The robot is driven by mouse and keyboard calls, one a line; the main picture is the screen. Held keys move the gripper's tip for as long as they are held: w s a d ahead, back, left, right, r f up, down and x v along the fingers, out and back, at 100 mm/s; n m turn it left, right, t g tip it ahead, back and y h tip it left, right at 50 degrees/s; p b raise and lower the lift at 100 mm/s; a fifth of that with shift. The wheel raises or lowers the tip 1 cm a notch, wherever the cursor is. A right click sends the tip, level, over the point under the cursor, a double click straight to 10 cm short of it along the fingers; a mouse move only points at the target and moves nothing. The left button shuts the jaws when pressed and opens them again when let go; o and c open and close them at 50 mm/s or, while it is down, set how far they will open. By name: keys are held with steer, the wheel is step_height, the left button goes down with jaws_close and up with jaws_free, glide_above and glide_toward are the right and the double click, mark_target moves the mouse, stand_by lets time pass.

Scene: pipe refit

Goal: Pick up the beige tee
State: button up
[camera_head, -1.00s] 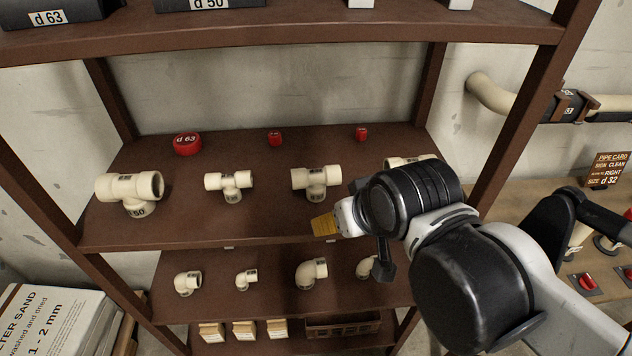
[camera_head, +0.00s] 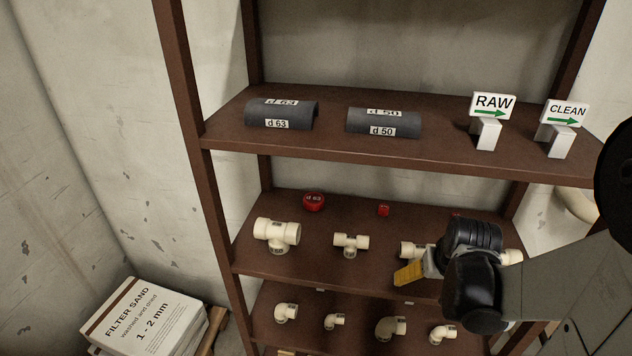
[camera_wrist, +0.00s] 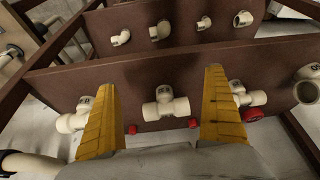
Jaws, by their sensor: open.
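Several beige tees stand in a row on the middle shelf. In the head view a large tee (camera_head: 276,235) is at the left and a smaller tee (camera_head: 351,244) is to its right. A third tee (camera_head: 412,249) is partly hidden by my gripper (camera_head: 411,272); a fourth (camera_head: 512,256) is mostly behind my arm. In the wrist view my gripper (camera_wrist: 160,80) is open and empty. The third tee (camera_wrist: 165,107) appears between its yellow fingers, apart from both. Another tee (camera_wrist: 74,118) is beyond the left finger, and the small tee (camera_wrist: 250,98) is partly behind the right finger.
The upper shelf (camera_head: 335,145) overhangs the tee row and holds dark pipe shells (camera_head: 283,114) and the RAW and CLEAN signs (camera_head: 492,106). Red caps (camera_head: 314,201) sit behind the tees. Beige elbows (camera_head: 286,313) stand on the shelf below. A filter sand box (camera_head: 145,318) is at lower left.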

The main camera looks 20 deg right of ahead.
mark_target(421, 247)
steer(key=w+d, duration=0.1)
steer(key=w, duration=0.1)
steer(key=w+d, duration=0.1)
steer(key=w, duration=0.1)
steer(key=w+d, duration=0.2)
steer(key=shift+w+f+b, duration=0.1)
steer(key=shift+f+b, duration=0.05)
steer(key=shift+b, duration=0.15)
steer(key=shift+w+d, duration=0.2)
steer(key=shift+w, duration=0.25)
steer(key=shift+w+d, duration=0.2)
steer(key=shift+w, duration=0.25)
steer(key=w, duration=0.1)
steer(key=w+d, duration=0.1)
steer(key=shift+w+d, duration=0.2)
steer(key=shift+w, duration=0.15)
steer(key=x, duration=0.2)
steer(key=shift+f+b, duration=0.35)
steer(key=shift+f, duration=0.1)
steer(key=c, duration=1)
